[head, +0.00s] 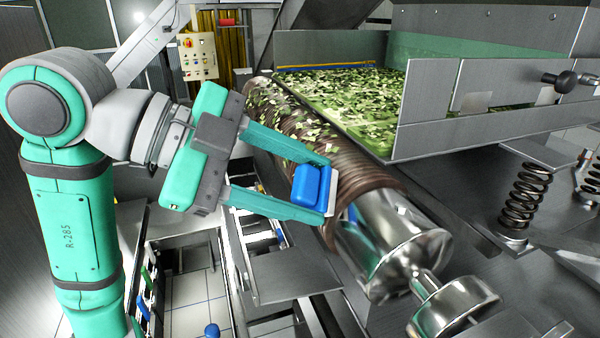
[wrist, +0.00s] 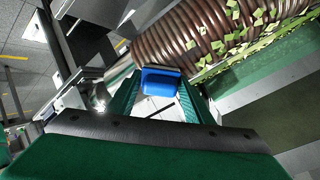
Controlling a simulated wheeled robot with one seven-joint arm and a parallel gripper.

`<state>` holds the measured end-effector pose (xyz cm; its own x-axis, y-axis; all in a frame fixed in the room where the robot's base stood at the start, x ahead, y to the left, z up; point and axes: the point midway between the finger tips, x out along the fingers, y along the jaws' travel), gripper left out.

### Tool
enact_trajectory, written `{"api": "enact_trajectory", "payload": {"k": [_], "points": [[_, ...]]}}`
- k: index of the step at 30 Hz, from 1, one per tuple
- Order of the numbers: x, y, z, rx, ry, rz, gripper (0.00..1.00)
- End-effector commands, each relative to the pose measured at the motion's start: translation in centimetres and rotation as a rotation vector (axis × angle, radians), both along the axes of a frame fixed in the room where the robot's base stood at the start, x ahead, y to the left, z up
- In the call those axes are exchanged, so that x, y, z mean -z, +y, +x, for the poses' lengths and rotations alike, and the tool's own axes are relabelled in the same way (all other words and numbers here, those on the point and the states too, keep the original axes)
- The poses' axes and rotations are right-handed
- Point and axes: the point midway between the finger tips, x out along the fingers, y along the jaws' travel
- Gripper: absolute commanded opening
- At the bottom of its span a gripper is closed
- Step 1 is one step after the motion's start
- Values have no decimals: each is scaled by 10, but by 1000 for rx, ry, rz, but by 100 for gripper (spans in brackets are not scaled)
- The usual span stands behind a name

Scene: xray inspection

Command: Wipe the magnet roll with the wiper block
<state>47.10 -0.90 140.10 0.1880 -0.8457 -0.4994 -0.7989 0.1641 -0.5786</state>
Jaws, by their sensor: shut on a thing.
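The magnet roll (head: 365,195) is a brown, ridged cylinder with a shiny metal end, running diagonally through the middle of the head view. Green flakes lie on its far part. In the wrist view the roll (wrist: 170,45) crosses the top. My gripper (head: 325,187) is shut on the wiper block (head: 311,186), a blue block with a pale pad on its roll side. The block sits at the near side of the roll, close to its shiny end; I cannot tell whether the pad touches. In the wrist view the blue block (wrist: 160,81) is between the fingers.
A metal feed tray (head: 430,117) full of green flakes stands behind the roll. A coil spring (head: 522,195) is at the right. A grey plate (head: 290,275) lies below the gripper. A control box (head: 198,56) is at the back left.

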Motion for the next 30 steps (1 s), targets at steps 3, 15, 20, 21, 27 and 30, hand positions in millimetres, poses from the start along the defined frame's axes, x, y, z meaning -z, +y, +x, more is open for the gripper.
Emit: {"api": "enact_trajectory", "payload": {"k": [3,15,20,21,27,30], "points": [[0,-1,-7,-2,0,2,14],[-1,-5,-10,6,0,-1,14],[-4,-2,-11,7,-1,0,14],[-6,1,-12,8,-1,1,14],[-16,14,-16,6,-1,-1,14],[-21,21,-18,6,-1,-1,14]]}}
